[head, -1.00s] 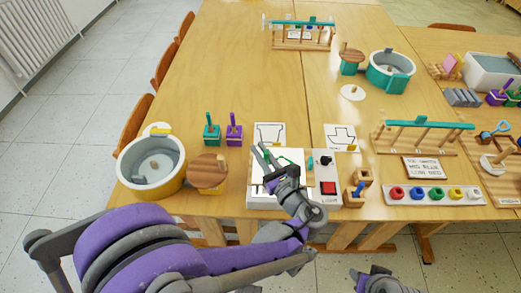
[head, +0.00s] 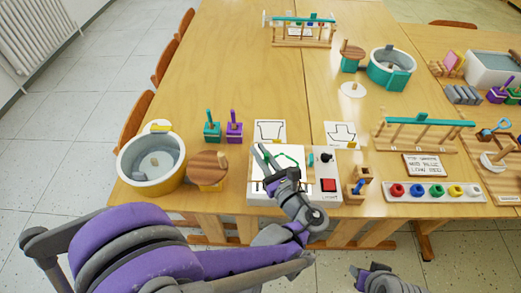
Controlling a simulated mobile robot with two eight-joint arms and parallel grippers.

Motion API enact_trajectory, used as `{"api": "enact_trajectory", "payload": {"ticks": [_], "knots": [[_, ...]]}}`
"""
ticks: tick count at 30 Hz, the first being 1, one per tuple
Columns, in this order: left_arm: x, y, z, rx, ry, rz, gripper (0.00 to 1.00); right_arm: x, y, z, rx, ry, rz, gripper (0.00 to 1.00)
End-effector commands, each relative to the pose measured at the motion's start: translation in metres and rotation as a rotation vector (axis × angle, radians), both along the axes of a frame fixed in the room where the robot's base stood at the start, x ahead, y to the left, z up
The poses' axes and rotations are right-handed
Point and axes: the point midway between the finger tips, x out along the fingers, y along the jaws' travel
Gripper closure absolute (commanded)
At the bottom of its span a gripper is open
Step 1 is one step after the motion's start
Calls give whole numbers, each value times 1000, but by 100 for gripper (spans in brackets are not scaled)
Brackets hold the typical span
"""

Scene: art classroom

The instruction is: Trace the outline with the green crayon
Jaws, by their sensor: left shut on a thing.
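My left gripper (head: 268,160) is over the white light box (head: 262,200), near the table's front edge. It is shut on the green crayon, which is mostly hidden by the fingers. A white sheet (head: 290,150) lies on the box's panel, partly covered by the gripper and hand. A green line (head: 292,158) shows on the sheet just right of the fingers. I cannot tell how much of the outline it follows, or whether the crayon tip touches the sheet. My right gripper (head: 366,274) is low at the bottom edge, away from the table things; its jaw opening is unclear.
The box carries a red button (head: 329,185) and black knob (head: 326,157). Two outline cards (head: 270,130) lie behind. The table's middle is clear.

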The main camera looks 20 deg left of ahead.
Motion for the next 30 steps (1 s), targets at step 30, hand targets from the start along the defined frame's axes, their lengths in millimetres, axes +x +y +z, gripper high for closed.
{"api": "enact_trajectory", "payload": {"ticks": [30], "knots": [[0, 1, 35, 1, -2, 1, 100, 0, 0, 30, 0, -10, 0, 55]]}}
